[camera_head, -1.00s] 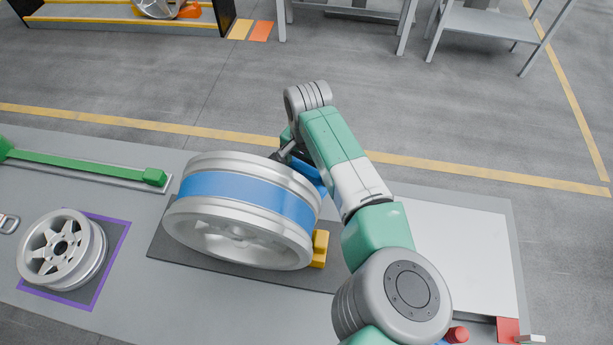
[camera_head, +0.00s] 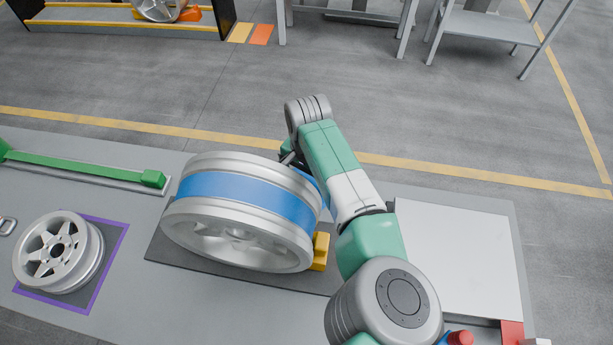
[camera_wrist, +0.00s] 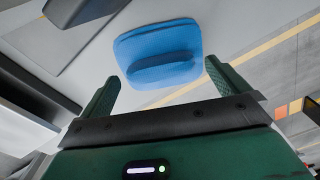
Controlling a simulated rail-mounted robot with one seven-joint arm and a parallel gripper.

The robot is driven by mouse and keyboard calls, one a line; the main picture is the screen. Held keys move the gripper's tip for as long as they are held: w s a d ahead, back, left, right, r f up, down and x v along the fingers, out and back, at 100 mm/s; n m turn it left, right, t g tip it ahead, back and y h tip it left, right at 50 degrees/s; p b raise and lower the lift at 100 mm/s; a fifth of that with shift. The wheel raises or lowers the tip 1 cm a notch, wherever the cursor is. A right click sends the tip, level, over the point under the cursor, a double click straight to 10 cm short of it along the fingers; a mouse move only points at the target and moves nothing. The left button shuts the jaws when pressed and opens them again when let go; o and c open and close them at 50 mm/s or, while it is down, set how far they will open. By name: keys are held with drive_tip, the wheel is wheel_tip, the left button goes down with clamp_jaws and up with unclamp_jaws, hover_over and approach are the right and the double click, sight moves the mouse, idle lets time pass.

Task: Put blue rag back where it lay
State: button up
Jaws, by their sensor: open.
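The blue rag (camera_wrist: 158,50) lies on the grey table top in the wrist view, with a raised fold across its middle. My gripper (camera_wrist: 161,72) is open, its two green fingers spread on the near side of the rag. The rag is not held; I cannot tell how far it is from the fingertips. In the head view, only a blue strip of the rag (camera_head: 316,181) shows between the large wheel and my arm. My gripper is mostly hidden there.
A large silver wheel with a blue band (camera_head: 243,208) stands left of my arm, beside a yellow block (camera_head: 320,251). A smaller wheel (camera_head: 58,252) sits on a purple-edged mat. A green bar (camera_head: 80,166) lies at the back left. A white panel (camera_head: 455,260) is on the right.

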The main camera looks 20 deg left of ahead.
wheel_tip(320, 180, up, 11)
drive_tip(key=p, duration=0.3)
drive_tip(key=shift+f, duration=0.1)
